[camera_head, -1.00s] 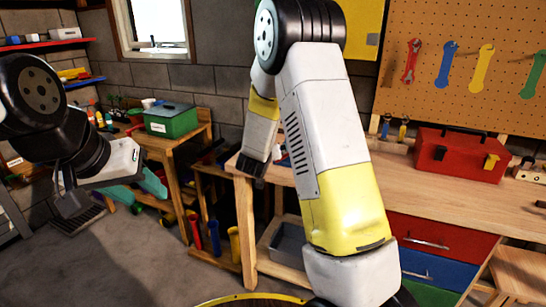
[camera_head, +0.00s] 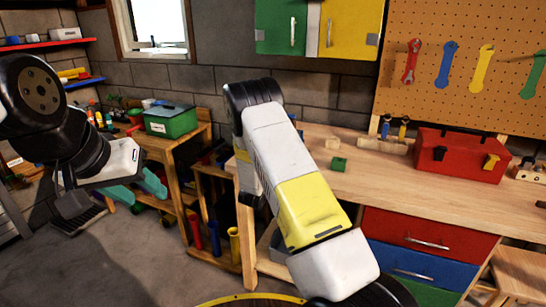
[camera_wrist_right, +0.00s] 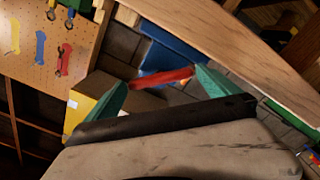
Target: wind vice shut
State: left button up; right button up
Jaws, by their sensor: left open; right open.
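The vice cannot be made out in the head view; my right arm covers the left end of the workbench. In the right wrist view a red bar (camera_wrist_right: 165,77) lies across the gap between the teal fingers of my right gripper (camera_wrist_right: 160,92), which is open. A blue block-like part (camera_wrist_right: 172,52) shows just behind the bar. They may belong to the vice, but I cannot tell for sure, nor whether the fingers touch the bar. My left gripper (camera_head: 138,190) is open and empty, in the air at the left, away from the bench. My right gripper is hidden in the head view.
The workbench (camera_head: 400,185) carries a red toolbox (camera_head: 460,156), a small green block (camera_head: 338,164) and wooden pieces. A green and yellow cabinet (camera_head: 350,27) hangs above. A green box (camera_head: 171,122) stands on a side table.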

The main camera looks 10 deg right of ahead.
jog(key=shift+w+d, duration=0.25)
jog(key=shift+w, duration=0.1)
jog(key=c, duration=1.1)
